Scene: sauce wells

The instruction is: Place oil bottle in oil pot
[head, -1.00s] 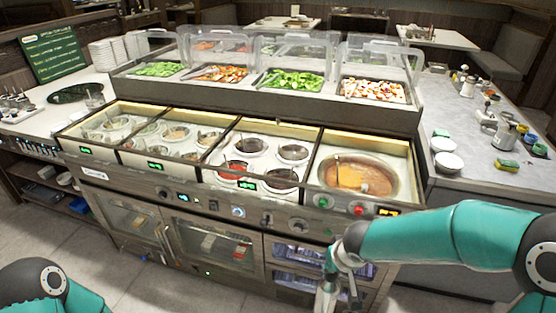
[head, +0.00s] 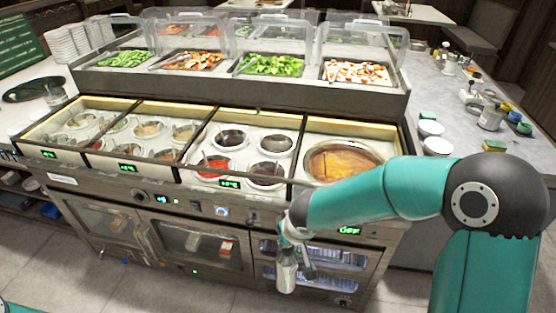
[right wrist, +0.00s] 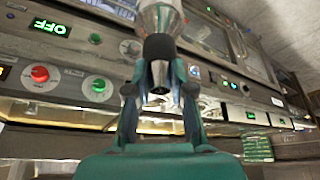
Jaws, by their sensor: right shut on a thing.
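My right gripper (head: 293,262) hangs in front of the sauce counter's lower cabinets. In the right wrist view, my right gripper (right wrist: 160,92) is shut on a pale, shiny bottle (right wrist: 163,17) with a dark neck, which I take for the oil bottle. The bottle (head: 286,279) also shows below the gripper in the head view. I cannot tell for certain which vessel is the oil pot. Round pots sit in the wells, including a large one of orange-brown liquid (head: 338,162) at the right end. My left gripper is out of view.
Clear guards and trays of greens (head: 272,65) stand behind the wells. The right counter (head: 446,97) holds white bowls (head: 437,146), a metal pot (head: 491,118) and small items. Knobs and displays (head: 349,230) line the counter's front. Floor is free at lower left.

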